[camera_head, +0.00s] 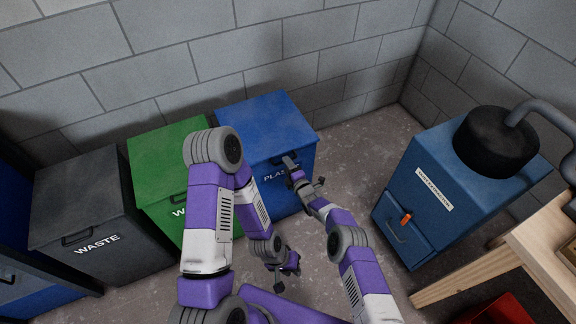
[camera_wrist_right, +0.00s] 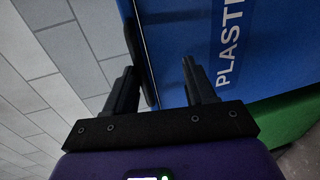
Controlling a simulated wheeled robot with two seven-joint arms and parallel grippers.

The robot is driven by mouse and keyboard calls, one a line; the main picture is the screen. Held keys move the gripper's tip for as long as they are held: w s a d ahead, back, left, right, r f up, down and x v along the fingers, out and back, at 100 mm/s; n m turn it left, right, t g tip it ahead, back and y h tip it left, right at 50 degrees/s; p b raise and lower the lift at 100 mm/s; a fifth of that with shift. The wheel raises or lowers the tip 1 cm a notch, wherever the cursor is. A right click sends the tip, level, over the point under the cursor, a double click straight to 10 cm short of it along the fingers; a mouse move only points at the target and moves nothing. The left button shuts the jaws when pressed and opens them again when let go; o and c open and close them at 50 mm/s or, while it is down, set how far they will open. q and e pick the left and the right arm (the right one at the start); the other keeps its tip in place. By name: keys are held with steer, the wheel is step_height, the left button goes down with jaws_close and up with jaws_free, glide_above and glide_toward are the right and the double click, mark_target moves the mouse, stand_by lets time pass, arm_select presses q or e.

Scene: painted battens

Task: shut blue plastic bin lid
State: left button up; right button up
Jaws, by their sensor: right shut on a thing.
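The blue plastic bin (camera_head: 275,182) stands against the back wall. Its lid (camera_head: 262,118) lies flat over the top, and I see no gap under it in the head view. My right gripper (camera_head: 298,173) is at the bin's upper front. In the right wrist view, its fingers (camera_wrist_right: 160,72) stand on either side of the lid's front edge, with a dark handle (camera_wrist_right: 143,65) by the left finger. It is shut on the handle, though the contact is partly hidden. My left gripper (camera_head: 286,267) hangs low over the floor, apart from the bin. Its fingers are too small to read.
A green bin (camera_head: 160,150) and a dark grey waste bin (camera_head: 80,200) stand to the left. A blue cabinet (camera_head: 450,190) with a black drum (camera_head: 495,140) stands at right, near a wooden table (camera_head: 530,250). Some floor (camera_head: 350,160) is clear between bin and cabinet.

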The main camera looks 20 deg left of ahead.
steer(key=shift+s+d+f, duration=0.15)
steer(key=shift+s+f, duration=0.2)
steer(key=shift+f, duration=0.35)
steer(key=r+p+v, duration=0.1)
steer(key=p+v, duration=0.5)
steer(key=v, duration=0.1)
steer(key=shift+r, duration=0.35)
steer(key=shift+w, duration=0.15)
